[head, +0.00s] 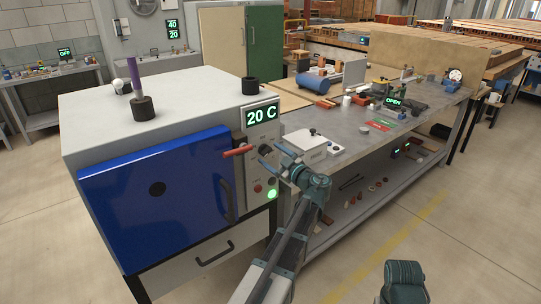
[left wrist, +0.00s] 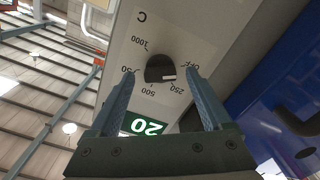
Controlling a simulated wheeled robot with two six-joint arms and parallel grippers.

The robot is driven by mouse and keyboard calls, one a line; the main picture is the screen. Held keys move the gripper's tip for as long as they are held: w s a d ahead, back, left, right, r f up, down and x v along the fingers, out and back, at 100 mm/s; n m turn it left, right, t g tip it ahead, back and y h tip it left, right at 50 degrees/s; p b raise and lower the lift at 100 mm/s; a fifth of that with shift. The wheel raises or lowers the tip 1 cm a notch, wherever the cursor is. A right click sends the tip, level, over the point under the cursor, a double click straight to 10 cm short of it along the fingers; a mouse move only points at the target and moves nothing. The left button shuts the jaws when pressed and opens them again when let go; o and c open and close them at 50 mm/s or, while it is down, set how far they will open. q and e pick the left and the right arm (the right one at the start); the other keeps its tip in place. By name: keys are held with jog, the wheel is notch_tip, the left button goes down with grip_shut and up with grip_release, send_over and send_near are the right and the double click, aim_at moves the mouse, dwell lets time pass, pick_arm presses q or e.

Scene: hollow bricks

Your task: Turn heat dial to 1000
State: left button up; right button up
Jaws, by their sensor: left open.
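The heat dial (left wrist: 160,68) is a dark round knob on the furnace's pale control panel, with marks from OFF through 250, 500, 750 to 1000 around it. In the left wrist view these appear upside down. Its white mark lies on the side towards OFF and 250; I cannot tell the exact setting. In the head view the dial (head: 264,149) sits below the display (head: 262,114), which reads 20 C. My left gripper (left wrist: 163,82) is open, its fingers on either side of the dial with visible gaps. It also shows at the panel in the head view (head: 275,160).
The furnace has a blue door (head: 157,205) and a red-handled lever (head: 238,151) left of the dial. A green lamp (head: 272,194) glows below. A grey workbench (head: 350,145) with a white box (head: 304,145) stands close on the right. The floor in front is clear.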

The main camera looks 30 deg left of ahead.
pick_arm(q)
jog(key=shift+w+a, duration=0.15)
jog(key=shift+a, duration=0.3)
grip_shut()
